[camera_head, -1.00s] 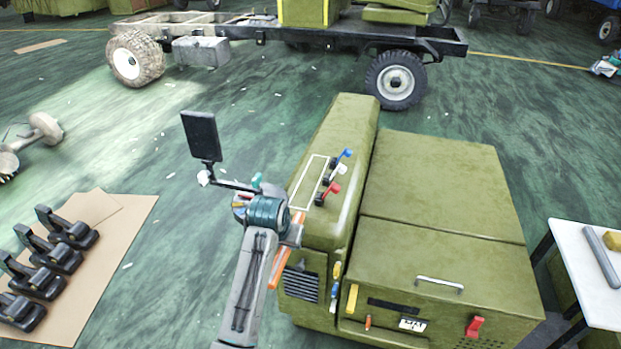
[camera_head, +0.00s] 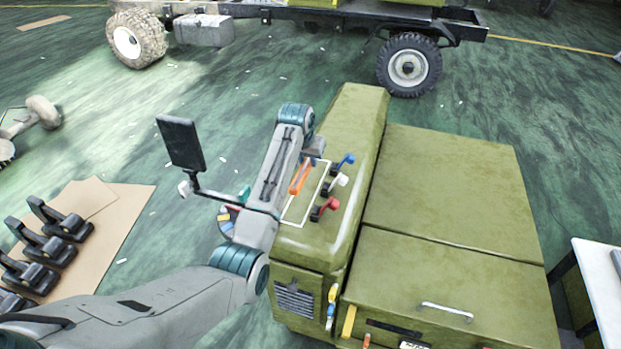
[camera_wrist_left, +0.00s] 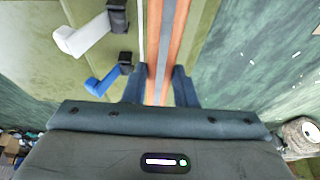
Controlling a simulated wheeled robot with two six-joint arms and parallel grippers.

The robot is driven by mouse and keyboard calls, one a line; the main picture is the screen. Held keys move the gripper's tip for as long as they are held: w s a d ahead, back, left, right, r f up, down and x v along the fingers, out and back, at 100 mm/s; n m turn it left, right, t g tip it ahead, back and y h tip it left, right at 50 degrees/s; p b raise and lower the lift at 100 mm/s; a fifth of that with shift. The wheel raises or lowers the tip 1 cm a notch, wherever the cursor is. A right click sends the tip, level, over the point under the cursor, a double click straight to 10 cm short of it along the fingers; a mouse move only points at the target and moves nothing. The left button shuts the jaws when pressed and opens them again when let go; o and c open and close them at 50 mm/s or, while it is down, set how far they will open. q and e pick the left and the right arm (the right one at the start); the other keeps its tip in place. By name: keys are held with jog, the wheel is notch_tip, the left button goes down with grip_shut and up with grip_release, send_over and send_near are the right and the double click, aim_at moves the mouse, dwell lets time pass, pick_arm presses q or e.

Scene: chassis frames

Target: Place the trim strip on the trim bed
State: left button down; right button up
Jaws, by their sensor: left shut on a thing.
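The trim strip (camera_head: 301,177), orange with a grey middle band, is held in my left gripper (camera_wrist_left: 159,88). In the left wrist view the strip (camera_wrist_left: 165,40) runs away from between the two fingers. The trim bed appears to be the white-outlined rectangle (camera_head: 304,207) on the green hood. In the head view the strip is over or beside this outline; whether it touches the hood I cannot tell. In the wrist view a white line (camera_wrist_left: 139,35) runs close along the strip's left side. My right gripper is not in view.
Blue (camera_head: 343,161), white (camera_head: 338,181) and red (camera_head: 321,210) levers stand right beside the outline. A dark flat panel on a stalk (camera_head: 181,143) rises left of my arm. Black pedal-like parts (camera_head: 45,245) lie on cardboard at left. A white table (camera_head: 597,280) is at right.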

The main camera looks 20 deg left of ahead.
aim_at(300, 178)
pick_arm(q)
jog(key=f, duration=0.2)
jog(key=f+p, duration=0.1)
jog(key=f, duration=0.5)
jog(key=shift+s, duration=0.35)
jog(key=shift+f, duration=0.1)
jog(key=c, duration=1.2)
grip_release()
jog(key=shift+o, duration=0.2)
jog(key=v, duration=1.2)
jog(key=shift+b, duration=0.4)
